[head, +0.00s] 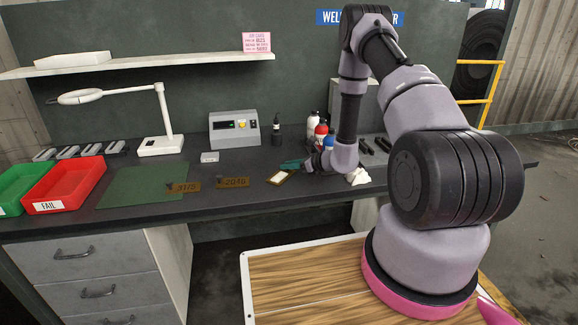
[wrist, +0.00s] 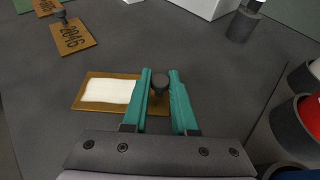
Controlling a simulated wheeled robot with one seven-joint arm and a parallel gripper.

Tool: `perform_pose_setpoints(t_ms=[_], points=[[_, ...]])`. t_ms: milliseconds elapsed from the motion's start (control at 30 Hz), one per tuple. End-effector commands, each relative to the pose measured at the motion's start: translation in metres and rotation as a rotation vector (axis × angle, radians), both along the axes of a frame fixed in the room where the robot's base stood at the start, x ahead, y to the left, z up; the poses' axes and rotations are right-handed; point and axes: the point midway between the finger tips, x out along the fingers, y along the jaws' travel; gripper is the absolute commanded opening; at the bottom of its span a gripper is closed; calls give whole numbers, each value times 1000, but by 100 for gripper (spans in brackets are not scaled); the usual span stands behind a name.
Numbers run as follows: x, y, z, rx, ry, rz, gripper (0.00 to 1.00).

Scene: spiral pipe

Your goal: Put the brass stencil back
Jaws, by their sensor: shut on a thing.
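Two brass stencils lie on the dark bench in the head view, one cut with 3175 (head: 184,187) and one with 2046 (head: 233,183). The 2046 stencil also shows at the upper left of the wrist view (wrist: 73,36), with a dark knob at one end. A third brass plate (wrist: 84,103) with a white rectangle on its face lies under my gripper (wrist: 160,84). My teal fingers are shut on the dark knob (wrist: 160,83) at its right end. Whether this plate touches the bench is unclear. My fingers hide part of it.
A green mat (head: 143,185) lies left of the stencils, beside a red FAIL bin (head: 66,184). A grey instrument box (head: 233,129) stands behind. Several bottles (head: 321,131) stand close behind my gripper. The bench between the 2046 stencil and the plate is clear.

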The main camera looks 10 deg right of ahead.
Motion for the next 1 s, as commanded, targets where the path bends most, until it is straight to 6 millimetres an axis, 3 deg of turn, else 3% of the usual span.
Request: perform_pose_setpoints(t_ms=[200, 233, 300, 667, 1000], points=[[0, 0, 0, 0, 0, 0, 0], [0, 0, 0, -1, -1, 0, 37], [0, 0, 0, -1, -1, 0, 56], [-2, -2, 2, 0, 0, 0, 56], [-41, -43, 26, -1, 1, -3, 56]])
